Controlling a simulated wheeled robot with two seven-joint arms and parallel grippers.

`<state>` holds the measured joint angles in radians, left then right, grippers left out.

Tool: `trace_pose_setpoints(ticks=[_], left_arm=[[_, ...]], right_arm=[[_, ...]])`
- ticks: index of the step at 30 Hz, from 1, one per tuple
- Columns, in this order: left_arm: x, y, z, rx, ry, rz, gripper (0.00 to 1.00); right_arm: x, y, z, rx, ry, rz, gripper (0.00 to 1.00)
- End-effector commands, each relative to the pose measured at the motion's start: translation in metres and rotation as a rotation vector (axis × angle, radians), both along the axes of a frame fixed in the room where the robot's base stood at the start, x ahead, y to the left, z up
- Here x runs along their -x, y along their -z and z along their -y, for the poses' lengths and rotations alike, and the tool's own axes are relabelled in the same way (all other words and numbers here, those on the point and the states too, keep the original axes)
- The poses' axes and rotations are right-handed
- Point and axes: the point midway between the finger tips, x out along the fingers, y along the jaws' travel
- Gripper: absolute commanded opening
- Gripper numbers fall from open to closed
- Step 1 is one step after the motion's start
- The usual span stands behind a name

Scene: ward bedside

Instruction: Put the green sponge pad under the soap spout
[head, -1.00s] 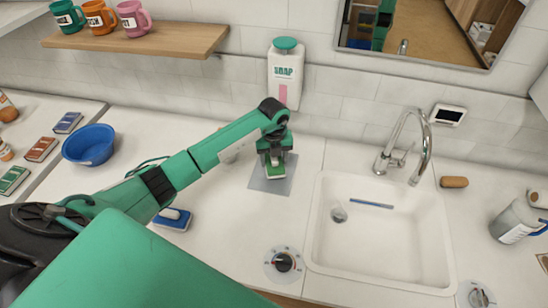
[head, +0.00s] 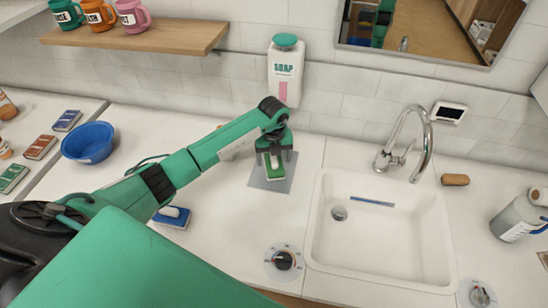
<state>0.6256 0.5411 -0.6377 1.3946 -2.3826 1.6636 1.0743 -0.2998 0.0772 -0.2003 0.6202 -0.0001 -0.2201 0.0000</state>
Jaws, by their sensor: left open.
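The green sponge pad (head: 275,172), with a pale edge, lies on the grey square mat (head: 258,182) below the wall soap dispenser (head: 285,78). The dispenser is white with a green cap and a pink strip; its spout is hidden behind my left arm. My left gripper (head: 274,160) points down over the pad. Its jaws are open, with the fingers close to the pad's sides; I cannot tell whether they touch it. My right gripper is not in view.
The sink (head: 380,235) with a chrome tap (head: 425,150) is to the right. A dial (head: 283,260) sits in front. A wooden shelf (head: 140,40) holds mugs.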

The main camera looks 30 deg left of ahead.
Motion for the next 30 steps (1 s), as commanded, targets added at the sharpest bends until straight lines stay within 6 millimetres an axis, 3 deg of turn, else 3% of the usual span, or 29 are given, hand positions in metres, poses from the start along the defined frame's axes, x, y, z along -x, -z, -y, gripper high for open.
trace_pose_setpoints(ticks=[2, 6, 16, 22, 30], left_arm=[[0.0, -0.012, 0.0, 0.001, 0.0, 0.001, 0.77], [-0.001, -0.035, -0.001, -0.001, 0.002, 0.007, 0.77], [0.0, -0.106, 0.0, -0.001, 0.001, 0.004, 0.77], [0.0, -0.125, 0.0, 0.0, 0.0, 0.001, 0.77], [0.0, -0.128, 0.0, 0.001, 0.0, -0.001, 0.77]], right_arm=[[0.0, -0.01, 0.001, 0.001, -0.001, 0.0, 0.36], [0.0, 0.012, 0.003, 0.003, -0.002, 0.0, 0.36], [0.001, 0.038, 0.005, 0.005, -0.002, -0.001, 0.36], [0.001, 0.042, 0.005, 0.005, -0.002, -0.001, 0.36], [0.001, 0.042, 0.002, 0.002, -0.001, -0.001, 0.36]])
